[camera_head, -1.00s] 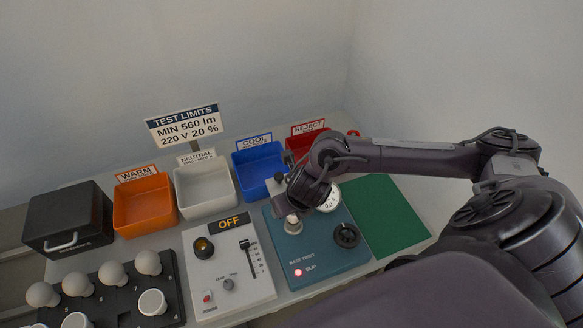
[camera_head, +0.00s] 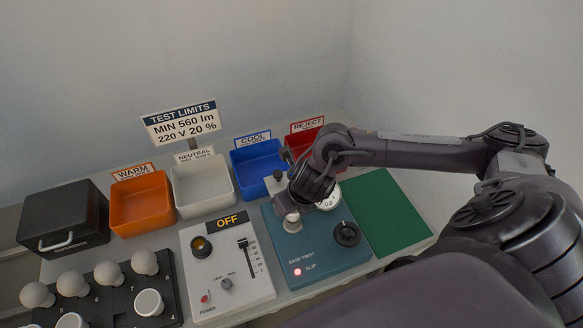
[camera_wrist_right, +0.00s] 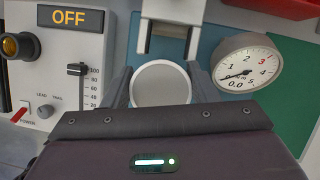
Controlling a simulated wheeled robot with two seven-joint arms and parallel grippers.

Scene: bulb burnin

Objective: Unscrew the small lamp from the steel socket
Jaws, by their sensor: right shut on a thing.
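The small lamp (camera_wrist_right: 160,85) shows as a pale round disc between the two fingers of my right gripper (camera_wrist_right: 160,92) in the right wrist view. The gripper is shut on it. In the head view my right gripper (camera_head: 291,208) points down over the blue base-twist station (camera_head: 322,250). A pale, metallic rounded piece (camera_head: 292,223) shows just below it; I cannot tell lamp from steel socket there. The rest of the socket is hidden by the gripper and lamp. My left gripper is not in view.
The station has a dial (camera_wrist_right: 247,68) near zero, a black knob (camera_head: 346,234) and a lit red SLIP light (camera_head: 297,272). Left are a white panel reading OFF (camera_head: 227,222) and a black rack (camera_head: 108,300) of bulbs. Bins stand behind; a green mat (camera_head: 385,215) lies right, clear.

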